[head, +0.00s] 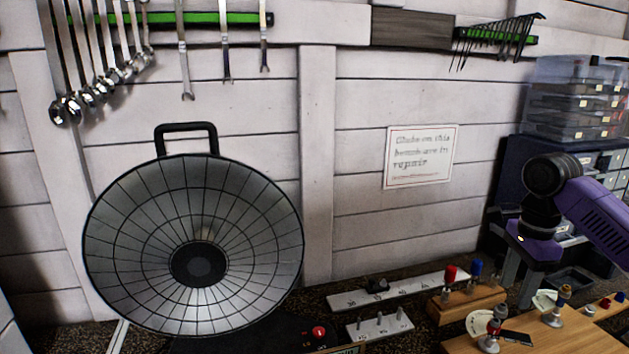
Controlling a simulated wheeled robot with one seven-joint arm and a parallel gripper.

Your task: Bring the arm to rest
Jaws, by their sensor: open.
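My gripper (518,283) is at the right of the head view, at the end of my purple arm. Its grey fingers point down and stand apart, with nothing seen between them. It hangs over the back of the bench, in front of the dark drawer cabinet and just behind the wooden block with the red and blue pieces. I cannot tell whether the fingertips touch anything.
A wooden block (466,304) holds red and blue pieces. A wooden board (545,335) carries small upright parts. A white peg strip (380,325) and a long white strip (400,289) lie left. A round silver lamp (130,215) stands far left; drawers (610,160) stand right.

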